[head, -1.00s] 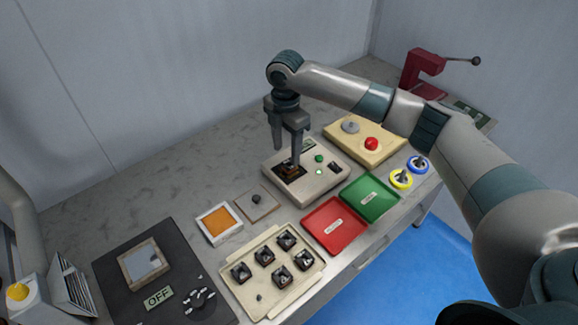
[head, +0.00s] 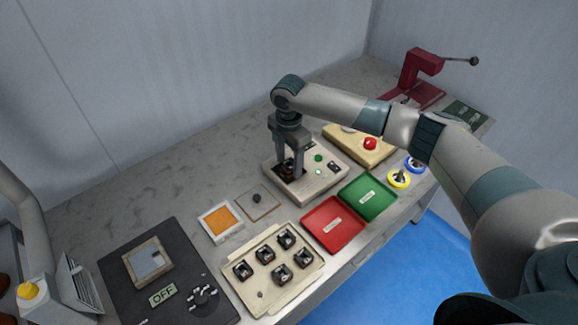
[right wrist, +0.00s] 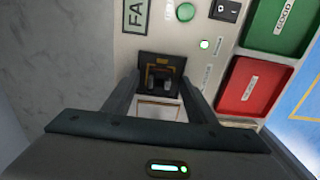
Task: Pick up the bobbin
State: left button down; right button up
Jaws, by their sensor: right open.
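A dark bobbin with copper-coloured winding (right wrist: 160,77) sits in the dark recess of the beige tester (head: 328,177). The tester also shows in the right wrist view (right wrist: 190,47). My right gripper (head: 289,171) points straight down over the recess, with its fingers on either side of the bobbin. In the right wrist view the fingers (right wrist: 158,90) are apart, with the bobbin between their tips; I cannot tell whether they touch it. In the head view the fingers largely hide the bobbin. My left gripper is not in view.
A beige tray (head: 243,297) holds several dark bobbins. A red tray (head: 347,235) and a green tray (head: 385,199) lie at the tester's front. A beige box with a red button (head: 370,144) stands behind it. An orange-topped pad (head: 221,221) lies to the left.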

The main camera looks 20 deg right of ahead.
jog(key=shift+c, duration=0.4)
jog(key=c, duration=1.1)
jog(key=shift+r+b, duration=0.45)
jog(key=shift+r, duration=0.3)
notch_tip(320, 180, up, 3)
jog(key=shift+f+b, duration=0.2)
jog(key=shift+b, duration=0.4)
jog(key=s+d+r+b, duration=0.1)
jog(key=s+d+r, duration=0.1)
jog(key=s, duration=0.1)
jog(key=s+d+r+b, duration=0.1)
jog(key=s+d+r, duration=0.1)
jog(key=s+d, duration=0.1)
jog(key=s+d+r, duration=0.2)
jog(key=s+r, duration=0.1)
jog(key=shift+d+b, duration=0.3)
jog(key=shift+b, duration=0.1)
jog(key=shift+a, duration=0.15)
